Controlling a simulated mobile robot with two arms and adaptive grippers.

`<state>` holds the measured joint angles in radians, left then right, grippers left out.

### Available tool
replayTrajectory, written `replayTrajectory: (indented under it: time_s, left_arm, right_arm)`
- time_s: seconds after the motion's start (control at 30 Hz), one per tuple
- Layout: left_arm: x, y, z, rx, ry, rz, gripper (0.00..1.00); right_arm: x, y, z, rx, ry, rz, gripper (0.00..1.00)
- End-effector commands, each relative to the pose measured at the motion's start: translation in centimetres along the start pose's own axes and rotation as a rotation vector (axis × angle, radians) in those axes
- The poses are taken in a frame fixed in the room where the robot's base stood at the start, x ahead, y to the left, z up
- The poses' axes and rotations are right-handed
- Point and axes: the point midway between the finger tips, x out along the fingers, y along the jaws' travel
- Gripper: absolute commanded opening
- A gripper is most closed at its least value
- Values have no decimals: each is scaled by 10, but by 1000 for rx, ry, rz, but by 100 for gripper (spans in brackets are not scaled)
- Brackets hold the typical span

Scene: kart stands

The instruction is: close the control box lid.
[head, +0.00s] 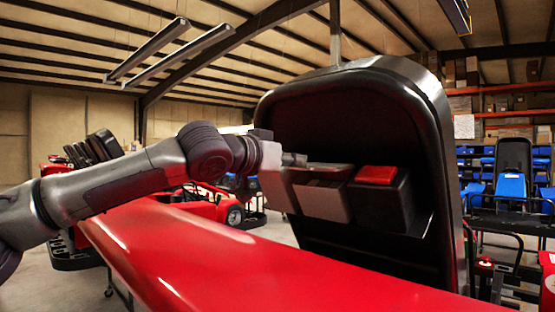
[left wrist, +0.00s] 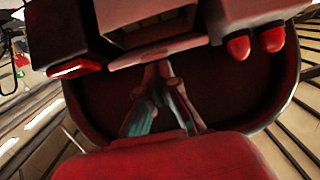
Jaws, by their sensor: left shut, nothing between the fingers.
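The control box (head: 320,172) is a grey box on the black upright panel, with a lighter grey face that I take for its lid (head: 324,201). In the left wrist view the box shows a recessed opening (left wrist: 150,27), with a pale flap (left wrist: 158,51) along its edge. The lid looks open, though its exact angle is unclear. My left gripper (head: 303,160) is at the box's upper left in the head view, shut and empty. In the left wrist view its fingertips (left wrist: 158,70) are close to the flap; I cannot tell if they touch. My right gripper is not in view.
A black box with a red top (head: 377,176) sits right of the control box. The large black panel (head: 350,105) rises behind both. A long red body (head: 230,262) fills the foreground below my arm. Two red knobs (left wrist: 255,43) show in the left wrist view.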

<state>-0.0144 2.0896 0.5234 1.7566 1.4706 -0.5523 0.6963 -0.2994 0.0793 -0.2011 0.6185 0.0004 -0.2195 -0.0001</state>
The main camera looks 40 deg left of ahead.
Motion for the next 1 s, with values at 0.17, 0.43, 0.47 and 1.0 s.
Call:
replayTrajectory:
  time_s: [0.17, 0.43, 0.47, 1.0]
  left_arm:
    - [-35, 0, -2, -3, 8, 3, 0]
    - [-87, 0, -2, -1, 7, 3, 0]
    - [-91, 0, -2, -2, 7, 3, 0]
    - [-91, -46, -69, -21, -384, -132, 0]
  right_arm:
    - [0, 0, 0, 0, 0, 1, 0]
    - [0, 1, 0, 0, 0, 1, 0]
    - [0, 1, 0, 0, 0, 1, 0]
    - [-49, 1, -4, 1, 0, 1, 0]
